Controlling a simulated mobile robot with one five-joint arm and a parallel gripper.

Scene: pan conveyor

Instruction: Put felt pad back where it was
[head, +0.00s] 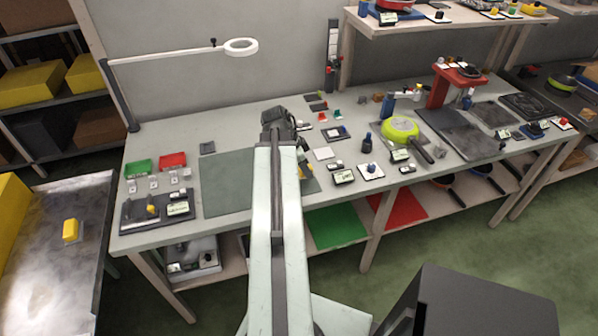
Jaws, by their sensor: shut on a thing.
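My gripper (280,122) is over the middle of the workbench (235,133), at the far end of my outstretched arm. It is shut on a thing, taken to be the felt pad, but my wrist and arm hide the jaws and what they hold. A thin white square (323,153) lies flat on the bench just right of my arm. I cannot tell whether either marks the pad's former place.
A green mat (225,180) lies left of my arm. Green (138,168) and red (172,160) trays stand at the bench's left. A lime pan (400,128) and a red press (460,75) stand at the right. A ring lamp (240,47) hangs over the back. Labelled small items crowd the right front.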

